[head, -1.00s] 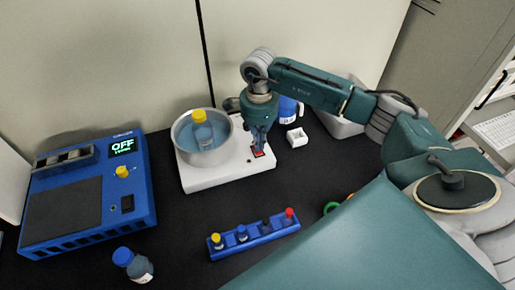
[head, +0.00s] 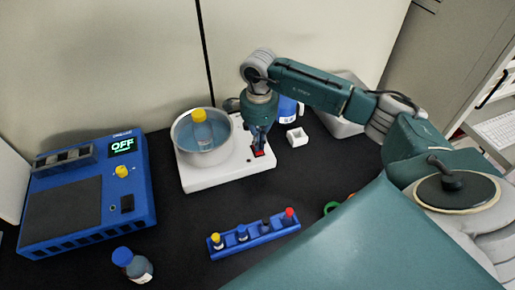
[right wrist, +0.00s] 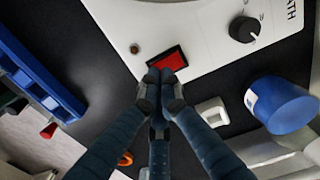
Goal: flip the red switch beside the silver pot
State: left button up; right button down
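The silver pot (head: 187,150) sits on a white heating base (head: 208,181) and holds water and a yellow-capped bottle (head: 201,128). The red switch (head: 259,153) is on the base's top, to the right of the pot; it also shows in the right wrist view (right wrist: 168,62) in a dark frame. My right gripper (head: 259,147) points down at the switch. In the right wrist view its fingertips (right wrist: 159,84) are together with nothing between them, at the near edge of the switch. I cannot tell whether they touch it. The left gripper is not in view.
A blue device (head: 140,205) reading OFF stands at the left. A blue rack (head: 254,238) with several vials and a blue-capped bottle (head: 137,268) are in front. A white block (head: 297,137) and a blue bottle (head: 287,110) stand right of the base, close to my right gripper.

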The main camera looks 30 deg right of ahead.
jog(key=shift+s+f+b, duration=0.1)
jog(key=shift+f+b, duration=0.75)
jog(key=shift+f, duration=0.15)
dwell(0.3)
jog(key=shift+r, duration=0.15)
jog(key=shift+r+p, duration=0.7)
jog(key=shift+r, duration=0.2)
jog(key=shift+r+p, duration=1.3)
jog(key=shift+r, duration=1.15)
